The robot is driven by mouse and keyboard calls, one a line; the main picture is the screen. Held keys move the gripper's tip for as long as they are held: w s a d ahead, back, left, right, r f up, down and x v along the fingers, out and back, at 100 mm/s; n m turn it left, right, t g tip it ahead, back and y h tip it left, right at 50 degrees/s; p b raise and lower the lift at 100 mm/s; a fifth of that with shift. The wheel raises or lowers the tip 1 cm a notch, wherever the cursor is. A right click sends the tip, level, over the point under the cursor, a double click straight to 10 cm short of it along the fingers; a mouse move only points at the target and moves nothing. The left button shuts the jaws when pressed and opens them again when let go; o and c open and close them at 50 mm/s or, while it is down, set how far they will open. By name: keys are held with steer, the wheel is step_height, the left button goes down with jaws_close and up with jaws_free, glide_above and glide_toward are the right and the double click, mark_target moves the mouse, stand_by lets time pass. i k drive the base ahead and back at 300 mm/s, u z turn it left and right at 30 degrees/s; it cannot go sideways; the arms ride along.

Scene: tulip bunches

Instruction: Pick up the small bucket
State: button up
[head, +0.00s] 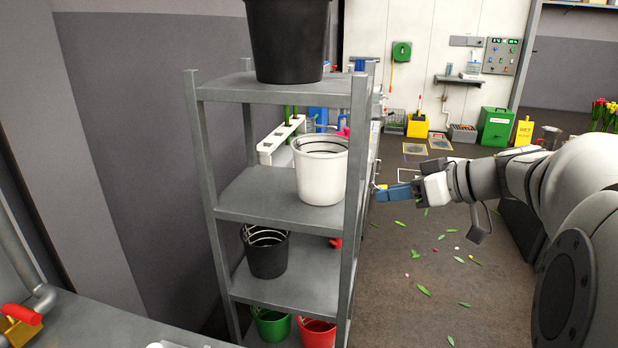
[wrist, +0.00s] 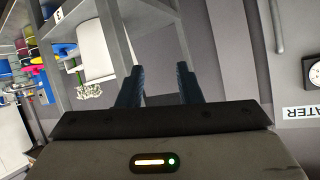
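Several buckets stand on a grey metal shelf rack (head: 275,195). A large black bucket (head: 288,40) is on the top shelf, a white bucket (head: 321,175) is on the shelf below, and a smaller black bucket (head: 268,257) is lower. A small green bucket (head: 270,326) and a small red bucket (head: 317,333) are at the bottom, cut off by the picture edge. My gripper (head: 384,192) is right of the rack's front post, apart from every bucket. In the wrist view its blue fingers (wrist: 158,85) are spread with nothing between them.
The rack's posts stand between my gripper and the shelves. A grey bench (head: 110,325) is at the lower left. The floor (head: 430,260) right of the rack is open, with scattered leaves. A yellow container (head: 417,127) and a green box (head: 496,127) stand by the back wall.

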mark_target(319, 160)
steer(key=z, duration=0.05)
steer(key=i, duration=1)
steer(key=u, duration=0.05)
